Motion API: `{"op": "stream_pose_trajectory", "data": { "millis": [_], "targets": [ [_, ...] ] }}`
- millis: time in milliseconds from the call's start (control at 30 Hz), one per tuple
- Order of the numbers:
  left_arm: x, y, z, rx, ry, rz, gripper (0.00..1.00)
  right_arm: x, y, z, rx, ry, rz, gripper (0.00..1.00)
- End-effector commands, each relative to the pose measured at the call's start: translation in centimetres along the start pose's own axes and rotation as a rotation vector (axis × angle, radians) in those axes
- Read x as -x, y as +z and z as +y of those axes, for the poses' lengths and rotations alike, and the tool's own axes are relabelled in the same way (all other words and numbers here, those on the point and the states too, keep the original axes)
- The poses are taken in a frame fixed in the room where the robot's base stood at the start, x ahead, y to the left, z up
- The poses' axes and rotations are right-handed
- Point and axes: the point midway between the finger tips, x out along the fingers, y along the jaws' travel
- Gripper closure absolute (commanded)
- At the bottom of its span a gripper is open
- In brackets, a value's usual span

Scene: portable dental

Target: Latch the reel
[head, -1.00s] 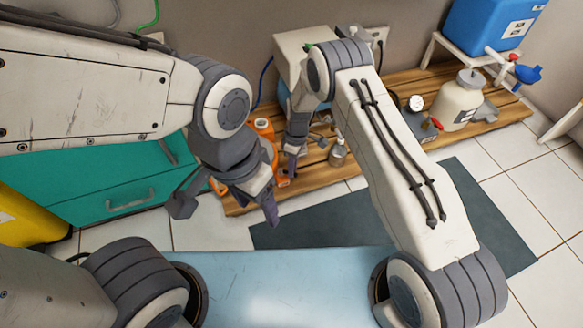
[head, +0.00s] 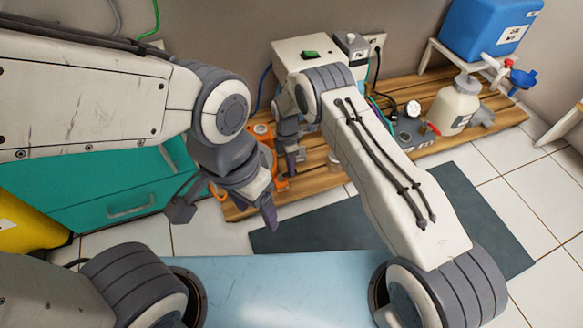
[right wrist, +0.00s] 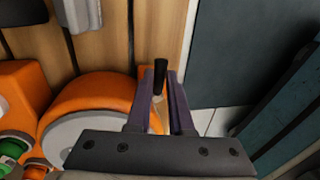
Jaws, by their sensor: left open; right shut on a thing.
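The orange reel (head: 263,129) stands on the wooden slat platform, partly hidden behind my grippers. The right wrist view shows its orange body (right wrist: 97,91) and grey round side (right wrist: 88,128) up close. My right gripper (head: 291,164) is beside the reel's right side. In the right wrist view its fingers (right wrist: 162,92) are shut on a small black-tipped lever (right wrist: 160,68) next to the reel; the lever's lower part is largely hidden. My left gripper (head: 224,212) is open and empty, nearer to me in front of the reel, with its fingers wide apart.
The wooden platform (head: 430,87) also holds a white box (head: 293,47) with a green switch, a gauge unit (head: 410,125) and a cream bottle (head: 455,103). A blue tank (head: 490,25) stands at back right. A teal drawer cabinet (head: 110,195) is at left. A dark mat (head: 465,215) lies on the tiles.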

Motion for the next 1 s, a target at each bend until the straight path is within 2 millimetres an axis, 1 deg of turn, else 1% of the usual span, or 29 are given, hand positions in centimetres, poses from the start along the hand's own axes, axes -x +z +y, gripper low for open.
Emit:
{"op": "stream_pose_trajectory", "data": {
  "millis": [567,600,633,667,933,1000],
  "targets": [
    [0.00,0.00,0.00,0.000,0.000,0.000,0.34,0.08,0.13,0.27,0.033,0.005,-0.009,1.00],
    [0.00,0.00,0.00,0.000,0.000,0.000,0.34,0.08,0.13,0.28,0.033,0.005,-0.009,0.69],
    [0.00,0.00,0.00,0.000,0.000,0.000,0.34,0.08,0.12,0.28,0.032,0.005,-0.009,0.58],
    [0.00,0.00,0.00,0.000,0.000,0.000,0.34,0.08,0.11,0.27,0.032,0.005,-0.009,0.51],
    [0.02,0.00,0.00,0.000,0.000,0.000,0.34,0.06,0.00,0.19,0.031,0.002,-0.007,0.51],
    [0.19,-0.01,0.01,0.000,0.000,0.000,0.34,0.33,-0.02,0.18,0.031,0.002,-0.007,0.51]
  ]
}}
